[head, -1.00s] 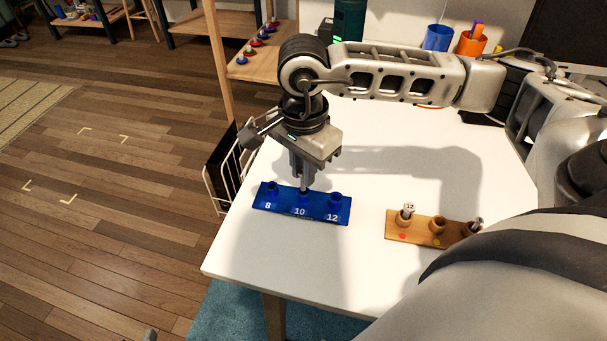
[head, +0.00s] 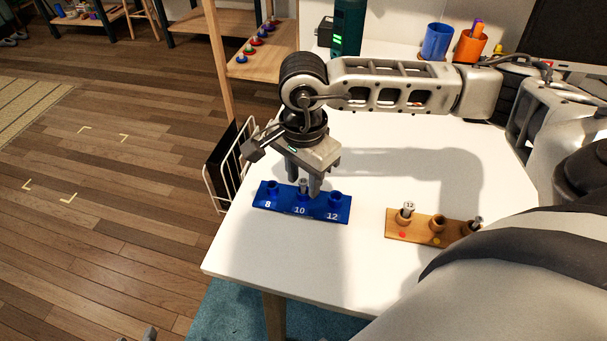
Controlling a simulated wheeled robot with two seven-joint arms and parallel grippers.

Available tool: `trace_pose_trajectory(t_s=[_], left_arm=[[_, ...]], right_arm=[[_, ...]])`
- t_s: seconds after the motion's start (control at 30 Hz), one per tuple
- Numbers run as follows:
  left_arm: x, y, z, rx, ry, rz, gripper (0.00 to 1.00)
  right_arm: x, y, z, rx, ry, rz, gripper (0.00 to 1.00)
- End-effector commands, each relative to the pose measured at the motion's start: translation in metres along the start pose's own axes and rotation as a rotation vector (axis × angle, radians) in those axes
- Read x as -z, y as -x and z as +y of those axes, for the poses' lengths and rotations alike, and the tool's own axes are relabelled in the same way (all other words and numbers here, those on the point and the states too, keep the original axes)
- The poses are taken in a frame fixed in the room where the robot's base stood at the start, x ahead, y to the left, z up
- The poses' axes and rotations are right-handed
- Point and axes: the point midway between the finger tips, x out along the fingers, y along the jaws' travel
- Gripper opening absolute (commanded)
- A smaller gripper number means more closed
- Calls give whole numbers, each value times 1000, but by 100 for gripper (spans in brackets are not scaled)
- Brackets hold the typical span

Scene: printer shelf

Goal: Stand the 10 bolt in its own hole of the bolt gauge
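The blue bolt gauge (head: 284,207) lies on the white table, with holes marked 8, 10 and 12. The 10 bolt (head: 303,187) stands upright in the middle hole, marked 10, its head showing above the collar. My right gripper (head: 304,186) is open around the bolt head, one finger on each side, with a gap to the bolt. The 8 and 12 holes look empty. Small grey tips at the bottom edge (head: 150,335) may be my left gripper; too little shows to tell its state.
A wooden holder (head: 421,235) to the right carries a bolt marked 12 (head: 408,208) and another bolt (head: 477,222); its middle hole is empty. A white wire rack (head: 215,185) hangs at the table's left edge. Blue (head: 437,42) and orange (head: 470,45) cups stand at the back.

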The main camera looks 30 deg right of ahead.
Motion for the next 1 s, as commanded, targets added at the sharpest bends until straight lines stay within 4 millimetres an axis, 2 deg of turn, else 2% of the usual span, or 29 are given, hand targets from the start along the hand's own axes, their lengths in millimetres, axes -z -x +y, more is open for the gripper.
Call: trace_pose_trajectory(t_s=[0.03, 0.17, 0.4, 0.6, 0.77, 1.0], left_arm=[[5, 3, 1, 0, 1, 0, 36], [2, 1, 0, 0, 2, -1, 36], [0, 1, 0, 0, 2, -5, 36], [0, 1, 0, 1, 1, -7, 36], [0, 1, 0, 1, 1, -7, 36], [-1, 1, 0, 2, 0, -8, 36]], right_arm=[[0, 6, 0, 0, 0, 0, 36], [0, 23, -1, 5, 0, 0, 36], [0, 76, -1, 6, 1, 1, 36], [0, 109, -1, 4, 1, 0, 36], [0, 121, 0, 2, 0, 0, 36], [0, 123, 0, 0, 0, 0, 36]])
